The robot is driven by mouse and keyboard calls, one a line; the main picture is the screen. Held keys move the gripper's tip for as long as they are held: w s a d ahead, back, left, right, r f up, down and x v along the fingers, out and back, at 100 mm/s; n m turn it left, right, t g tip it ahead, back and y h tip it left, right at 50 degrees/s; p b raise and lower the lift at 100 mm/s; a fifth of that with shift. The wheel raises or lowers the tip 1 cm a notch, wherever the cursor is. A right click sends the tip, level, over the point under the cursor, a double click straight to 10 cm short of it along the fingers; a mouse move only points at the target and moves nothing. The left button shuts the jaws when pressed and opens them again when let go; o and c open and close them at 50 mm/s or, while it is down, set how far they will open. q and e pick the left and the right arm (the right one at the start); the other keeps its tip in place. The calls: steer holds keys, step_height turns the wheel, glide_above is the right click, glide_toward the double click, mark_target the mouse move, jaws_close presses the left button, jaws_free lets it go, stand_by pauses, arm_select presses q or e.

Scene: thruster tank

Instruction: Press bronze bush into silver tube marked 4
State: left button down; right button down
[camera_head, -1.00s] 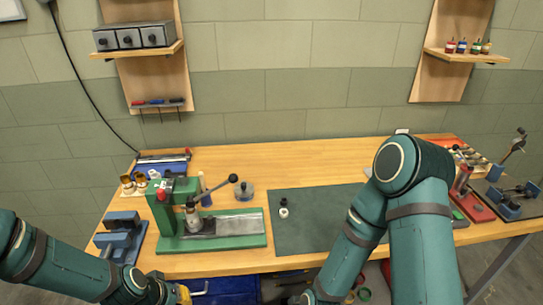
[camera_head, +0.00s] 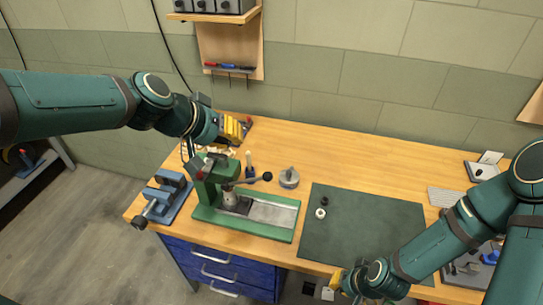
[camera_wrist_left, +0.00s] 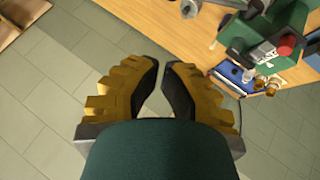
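My left gripper (camera_head: 240,128) is behind the green press, at the table's back left edge. In the left wrist view its yellow fingers with dark pads (camera_wrist_left: 162,72) stand apart with a narrow gap, and only floor shows between them. Bronze-coloured bushes (camera_wrist_left: 272,86) stand by the blue tray (camera_wrist_left: 232,78), to the right of the fingers and apart from them. The green press (camera_head: 215,180) has a grey metal part (camera_head: 229,198) under its ram. No tube marking is readable. My right gripper (camera_head: 340,281) is at the table's front edge, its fingers too small to judge.
A dark mat (camera_head: 350,235) holds a black ring (camera_head: 324,201) and a white ring (camera_head: 320,213). A blue vise (camera_head: 166,190) is on the front left corner. A tool shelf (camera_head: 232,67) hangs above.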

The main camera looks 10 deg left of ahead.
arm_select(q)
steer(key=shift+s+d+f+b+x, duration=0.1)
steer(key=shift+s+f+b+x, duration=0.25)
steer(key=shift+x, duration=1.7)
steer(key=shift+s+d+f+b+x, duration=0.15)
steer(key=shift+s+x, duration=0.35)
steer(key=shift+x, duration=1.55)
steer(key=shift+s+f+b+x, duration=0.3)
steer(key=shift+s+b+x, duration=0.1)
steer(key=shift+x, duration=1.7)
